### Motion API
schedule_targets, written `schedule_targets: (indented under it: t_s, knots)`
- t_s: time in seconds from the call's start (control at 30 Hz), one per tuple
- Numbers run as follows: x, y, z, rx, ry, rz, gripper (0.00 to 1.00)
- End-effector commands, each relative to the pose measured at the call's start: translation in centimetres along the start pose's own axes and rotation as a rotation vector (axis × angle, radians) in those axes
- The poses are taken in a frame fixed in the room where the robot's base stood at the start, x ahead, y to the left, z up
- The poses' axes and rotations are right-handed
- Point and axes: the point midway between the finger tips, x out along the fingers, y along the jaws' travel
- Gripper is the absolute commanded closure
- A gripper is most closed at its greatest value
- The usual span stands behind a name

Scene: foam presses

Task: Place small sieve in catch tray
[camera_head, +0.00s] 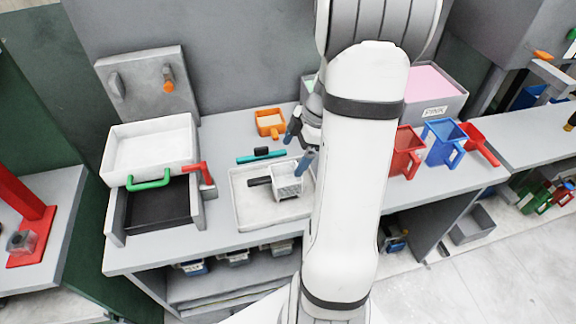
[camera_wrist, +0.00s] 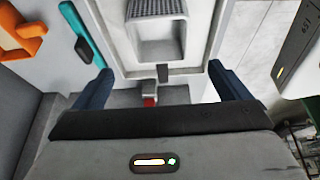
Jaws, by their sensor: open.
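The small sieve (camera_head: 287,180) is a white mesh-sided box with a short dark handle pointing left. It sits inside the shallow white catch tray (camera_head: 240,215), toward its right side. My gripper (camera_head: 300,145) is open, with blue fingers, just behind and above the tray's right side. In the wrist view my gripper (camera_wrist: 160,72) holds nothing. My arm hides the tray's right edge in the head view.
A white bin (camera_head: 150,150) with a green handle stands over a black-bottomed drawer (camera_head: 155,208) at left, beside a red handle (camera_head: 199,171). A teal tool (camera_head: 261,155) and orange scoop (camera_head: 270,122) lie behind the tray. Red (camera_head: 406,152) and blue (camera_head: 443,142) containers stand right.

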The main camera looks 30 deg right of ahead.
Motion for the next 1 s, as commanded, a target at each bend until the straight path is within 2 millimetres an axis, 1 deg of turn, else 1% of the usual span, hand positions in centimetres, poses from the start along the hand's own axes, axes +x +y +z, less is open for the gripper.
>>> schedule_targets:
  t_s: [0.03,0.1,0.2,0.37,0.47,0.57,0.7,0.8,1.0]
  knots:
    - [-1.0,0.1,0.1,-0.001,-0.002,0.004,0.04]
    - [-2.2,0.0,0.1,0.001,-0.002,0.004,0.04]
    - [-3.5,0.0,0.1,-0.001,-0.001,0.002,0.04]
    - [-4.6,-0.2,-0.4,0.014,-0.006,-0.001,0.04]
    - [-5.0,-0.8,-1.9,0.070,-0.033,-0.002,0.04]
    - [-5.4,-2.1,-4.5,0.182,-0.080,0.009,0.04]
    - [-5.8,-4.8,-8.4,0.388,-0.152,0.055,0.04]
    - [-6.1,-6.9,-10.7,0.538,-0.188,0.109,0.04]
    - [-6.5,-11.3,-14.1,0.835,-0.202,0.251,0.04]
